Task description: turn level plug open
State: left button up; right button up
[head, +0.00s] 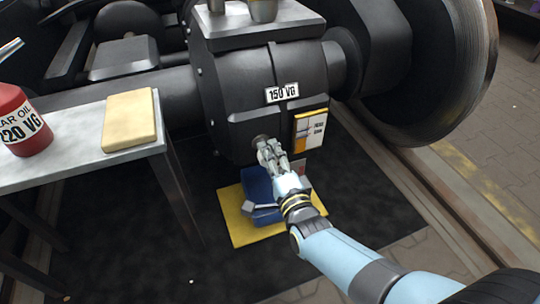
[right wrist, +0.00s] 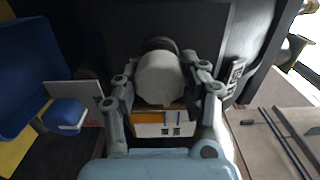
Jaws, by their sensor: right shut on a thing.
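The level plug (right wrist: 160,78) is a round grey cap on the lower front of the black gearbox (head: 235,90). In the right wrist view it sits between the two fingers. My right gripper (head: 268,150) is shut on the plug, one finger on each side, in front of the gearbox below the "150 VG" plate (head: 282,92). In the head view my fingers mostly hide the plug. My left gripper is not in view.
A blue bin (head: 259,188) stands on a yellow mat (head: 240,226) below the gearbox. A yellow-edged label card (head: 310,130) is right of the plug. A table (head: 78,168) at left holds a red oil can (head: 22,125) and a tan pad (head: 129,120). A large wheel (head: 445,60) is at right.

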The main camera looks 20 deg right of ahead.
jog(key=m, duration=0.4)
jog(key=shift+m, duration=0.4)
jog(key=m, duration=0.3)
jog(key=shift+f+m, duration=0.1)
jog(key=shift+m, duration=0.2)
jog(key=m, duration=0.4)
jog(key=shift+p, duration=0.3)
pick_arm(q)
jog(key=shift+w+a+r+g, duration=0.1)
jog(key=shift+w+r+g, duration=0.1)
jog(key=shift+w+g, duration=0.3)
pick_arm(e)
jog(key=shift+m, duration=1.2)
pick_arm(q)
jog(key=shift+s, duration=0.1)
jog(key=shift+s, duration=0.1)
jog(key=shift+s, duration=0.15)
pick_arm(e)
jog(key=o, duration=1.2)
